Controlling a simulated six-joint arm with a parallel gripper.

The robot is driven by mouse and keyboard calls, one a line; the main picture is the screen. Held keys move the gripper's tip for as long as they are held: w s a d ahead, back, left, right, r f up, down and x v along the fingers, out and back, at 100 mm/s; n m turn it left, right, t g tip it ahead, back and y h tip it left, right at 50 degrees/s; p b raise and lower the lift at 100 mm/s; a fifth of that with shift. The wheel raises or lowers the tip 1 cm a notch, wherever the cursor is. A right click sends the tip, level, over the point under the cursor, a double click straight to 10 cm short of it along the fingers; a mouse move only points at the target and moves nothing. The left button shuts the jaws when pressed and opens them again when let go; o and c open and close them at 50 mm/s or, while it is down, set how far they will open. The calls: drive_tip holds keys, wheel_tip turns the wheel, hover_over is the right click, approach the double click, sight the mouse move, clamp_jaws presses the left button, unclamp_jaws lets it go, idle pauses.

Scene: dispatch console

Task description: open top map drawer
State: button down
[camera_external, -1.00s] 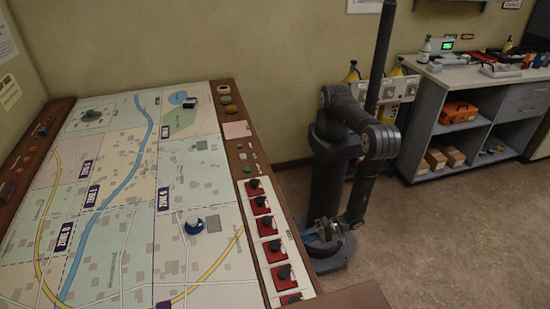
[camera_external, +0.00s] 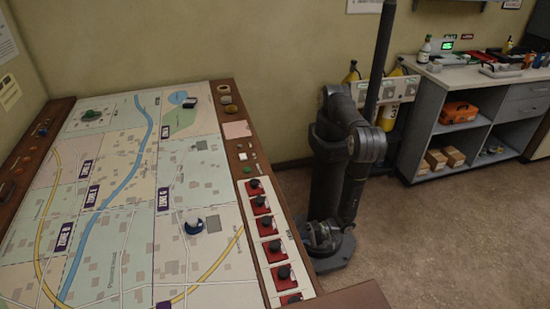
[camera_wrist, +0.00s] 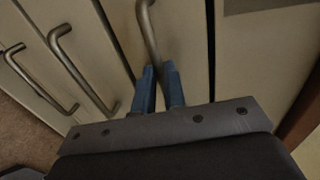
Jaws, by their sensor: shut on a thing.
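In the wrist view, several pale drawer fronts run across the picture, each with a bent metal bar handle. The drawer front farthest from the carpet, apparently the top map drawer (camera_wrist: 185,35), has its handle (camera_wrist: 148,30) between my blue fingers. My gripper (camera_wrist: 160,72) is shut on this handle near its lower end in the picture. I cannot tell from this angle whether the drawer stands out from the others. In the external view my wrist is low beside the map table (camera_external: 110,210), and the table edge hides the fingers and drawer fronts.
Two more bar handles, a middle one (camera_wrist: 82,72) and a left one (camera_wrist: 35,78), are close beside my gripper. Red switches (camera_external: 268,226) line the table's right edge. Open floor (camera_external: 440,240) lies right of my arm, before a grey workbench (camera_external: 425,120).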

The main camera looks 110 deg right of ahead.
drive_tip(key=shift+s, duration=0.15)
drive_tip(key=f+v, duration=0.2)
drive_tip(key=v, duration=0.9)
drive_tip(key=s+f+v, duration=0.1)
drive_tip(key=f+v, duration=0.1)
drive_tip(key=v, duration=1)
drive_tip(key=shift+s+f, duration=0.15)
drive_tip(key=shift+f, duration=0.25)
drive_tip(key=c, duration=1.5)
unclamp_jaws()
drive_tip(key=v, duration=1.7)
drive_tip(key=shift+s, duration=0.25)
